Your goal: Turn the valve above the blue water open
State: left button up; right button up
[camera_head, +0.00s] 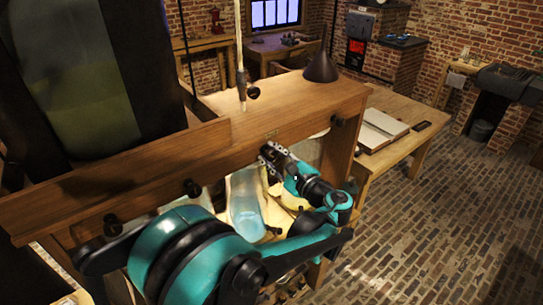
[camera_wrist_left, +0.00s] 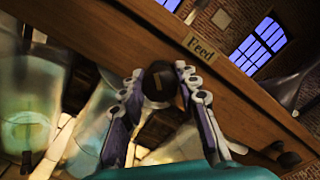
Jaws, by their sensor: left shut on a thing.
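A jar of pale blue water (camera_head: 245,212) stands under the wooden beam (camera_head: 225,153) in the head view. My left gripper (camera_head: 268,157) is at the beam's front face, just above and right of that jar. In the left wrist view its two fingers (camera_wrist_left: 157,88) are closed around a dark round valve knob (camera_wrist_left: 160,80), below a plate reading "Feed" (camera_wrist_left: 201,47). The knob's turn position cannot be told. My fingers hide most of this knob in the head view. My right gripper is in neither view.
Other dark knobs sit on the beam at left (camera_head: 191,187), far left (camera_head: 112,224) and right (camera_head: 337,121). A table with an open book (camera_head: 384,124) is at right. Brick floor (camera_head: 430,225) lies open beyond.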

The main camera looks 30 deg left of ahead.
pick_arm(q)
jog(key=n, duration=0.4)
jog(key=shift+n, duration=2.3)
jog(key=o, duration=1.2)
jog(key=shift+c, duration=0.2)
